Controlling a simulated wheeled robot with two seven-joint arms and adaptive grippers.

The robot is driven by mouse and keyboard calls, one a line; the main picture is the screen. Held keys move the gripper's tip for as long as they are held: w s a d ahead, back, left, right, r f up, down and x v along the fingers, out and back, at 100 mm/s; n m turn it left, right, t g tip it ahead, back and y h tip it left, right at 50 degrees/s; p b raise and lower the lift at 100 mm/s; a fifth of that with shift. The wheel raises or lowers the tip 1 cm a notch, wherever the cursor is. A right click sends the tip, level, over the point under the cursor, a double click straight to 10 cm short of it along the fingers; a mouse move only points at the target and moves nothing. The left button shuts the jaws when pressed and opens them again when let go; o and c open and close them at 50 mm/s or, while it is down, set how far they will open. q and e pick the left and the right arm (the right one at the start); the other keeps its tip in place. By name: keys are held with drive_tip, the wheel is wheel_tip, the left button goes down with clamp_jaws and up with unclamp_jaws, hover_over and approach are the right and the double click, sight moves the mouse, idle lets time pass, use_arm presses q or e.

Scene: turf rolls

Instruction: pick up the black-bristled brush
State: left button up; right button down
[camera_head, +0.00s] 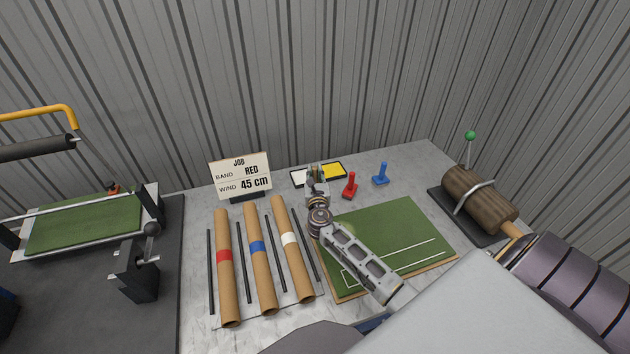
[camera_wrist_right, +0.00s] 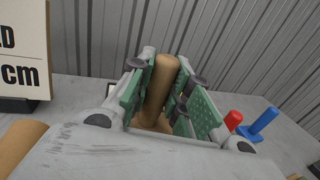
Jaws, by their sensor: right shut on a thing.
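My right gripper (camera_head: 316,176) is at the back of the grey table, beside the tray of white and yellow pads. In the right wrist view its green-padded fingers (camera_wrist_right: 160,92) are shut on the tan wooden handle of the brush (camera_wrist_right: 161,82). The handle stands nearly upright, leaning a little to the right. The bristles are hidden, so their colour cannot be told. Whether the brush touches the table cannot be told. My left gripper is not in view.
A red stamp-like tool (camera_head: 350,186) and a blue one (camera_head: 381,174) stand just right of the gripper. The job sign (camera_head: 240,177) stands to the left. Several cardboard tubes and dark rods lie in front, beside a green turf board (camera_head: 415,225). A clamped log (camera_head: 478,197) is far right.

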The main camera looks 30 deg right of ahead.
sight(315, 167)
drive_tip(key=shift+r, duration=2.05)
